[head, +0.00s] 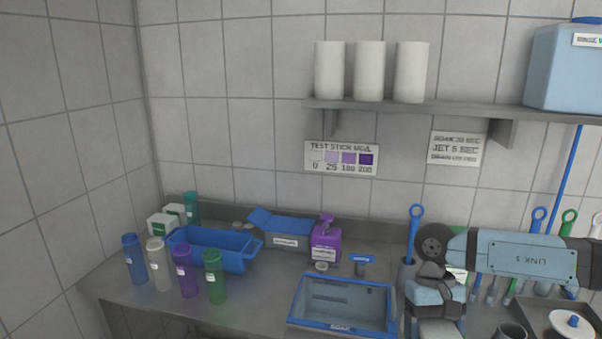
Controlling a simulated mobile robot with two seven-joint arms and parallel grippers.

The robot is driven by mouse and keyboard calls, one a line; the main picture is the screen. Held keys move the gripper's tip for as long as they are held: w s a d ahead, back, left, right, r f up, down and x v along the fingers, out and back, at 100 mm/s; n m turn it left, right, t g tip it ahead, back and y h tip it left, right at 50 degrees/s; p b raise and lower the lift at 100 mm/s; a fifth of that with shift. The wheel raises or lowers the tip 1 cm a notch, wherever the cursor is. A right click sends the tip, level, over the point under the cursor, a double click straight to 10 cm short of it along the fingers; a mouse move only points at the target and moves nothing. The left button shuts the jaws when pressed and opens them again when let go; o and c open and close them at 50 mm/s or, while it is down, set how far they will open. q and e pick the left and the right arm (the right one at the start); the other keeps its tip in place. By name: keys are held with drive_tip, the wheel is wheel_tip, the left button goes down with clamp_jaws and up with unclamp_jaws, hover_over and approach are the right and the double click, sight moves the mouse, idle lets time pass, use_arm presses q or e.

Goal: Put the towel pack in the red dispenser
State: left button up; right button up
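No red dispenser shows in the head view, and I cannot pick out a towel pack for certain. Two small white and green boxes (161,225) stand at the back left of the steel counter. Three plain white rolls (369,71) stand upright on the wall shelf. My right arm comes in from the right and bends down in front of the counter's right part; its gripper fingers are not visible. My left arm and gripper are out of view.
The counter (250,290) holds a blue tub (215,250), several coloured bottles (184,270), a purple pump bottle (325,241) and a blue-rimmed basin (342,303). Above are the shelf (450,109) and a blue container (566,70). Brushes (414,232) stand at right. Bare counter lies left of the basin.

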drive_tip(key=s+f, duration=0.2)
drive_tip(key=f, duration=0.1)
drive_tip(key=s+f, duration=0.3)
drive_tip(key=shift+s+f, duration=0.1)
drive_tip(key=shift+f, duration=0.05)
idle(1.2)
idle(1.6)
